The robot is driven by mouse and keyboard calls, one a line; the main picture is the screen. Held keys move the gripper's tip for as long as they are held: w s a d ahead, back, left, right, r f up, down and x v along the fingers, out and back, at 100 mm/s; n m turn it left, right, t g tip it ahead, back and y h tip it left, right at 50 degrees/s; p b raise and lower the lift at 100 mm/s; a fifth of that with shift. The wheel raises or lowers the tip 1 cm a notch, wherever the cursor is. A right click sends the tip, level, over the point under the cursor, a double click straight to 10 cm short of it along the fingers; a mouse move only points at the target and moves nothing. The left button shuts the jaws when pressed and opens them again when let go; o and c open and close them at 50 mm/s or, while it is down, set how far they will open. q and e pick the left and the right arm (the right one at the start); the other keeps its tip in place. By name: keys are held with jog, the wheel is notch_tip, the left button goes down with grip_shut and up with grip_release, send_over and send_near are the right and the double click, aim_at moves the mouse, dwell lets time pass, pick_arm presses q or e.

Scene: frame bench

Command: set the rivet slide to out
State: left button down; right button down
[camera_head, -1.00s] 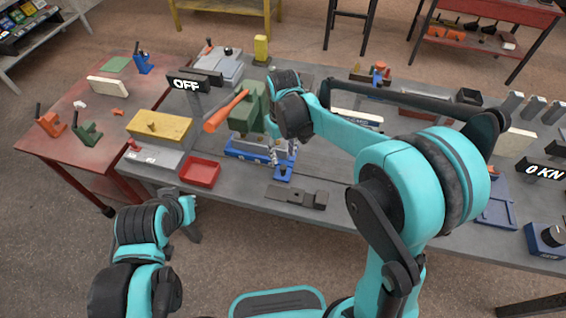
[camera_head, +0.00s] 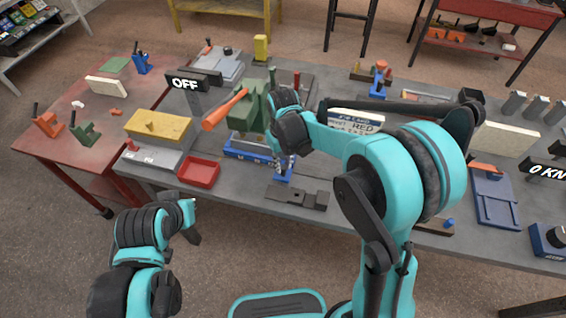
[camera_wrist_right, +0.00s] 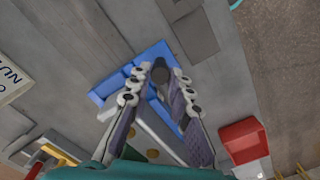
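The rivet slide looks to be the blue piece (camera_head: 282,175) at the front of the blue base under the green press (camera_head: 247,112). In the right wrist view, a blue part (camera_wrist_right: 112,88) with a dark round knob (camera_wrist_right: 161,70) lies at my fingertips. My right gripper (camera_wrist_right: 162,84) points down at it, its fingers apart on either side of the knob; contact is unclear. In the head view my right gripper (camera_head: 281,163) partly hides the slide. My left gripper (camera_head: 192,231) hangs in front of the bench, away from the press; its fingers do not show clearly.
A red tray (camera_head: 199,172) sits left of the press, and a dark grey bracket plate (camera_head: 297,196) lies in front. The orange press lever (camera_head: 224,110) juts left. A white sign (camera_head: 356,122) stands behind my right arm. A blue tray (camera_head: 493,196) lies to the right.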

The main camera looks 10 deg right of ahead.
jog(key=shift+d, duration=0.15)
jog(key=s+d, duration=0.3)
jog(key=d, duration=0.5)
jog(key=s+d, duration=0.4)
jog(key=d, duration=0.4)
jog(key=s+d, duration=0.3)
jog(key=d, duration=0.5)
jog(key=shift+s+d, duration=0.2)
jog(key=shift+d, duration=0.3)
jog(key=c, duration=1.6)
grip_release()
jog(key=shift+o, duration=1.2)
jog(key=shift+s+d, duration=0.1)
jog(key=shift+d, duration=0.05)
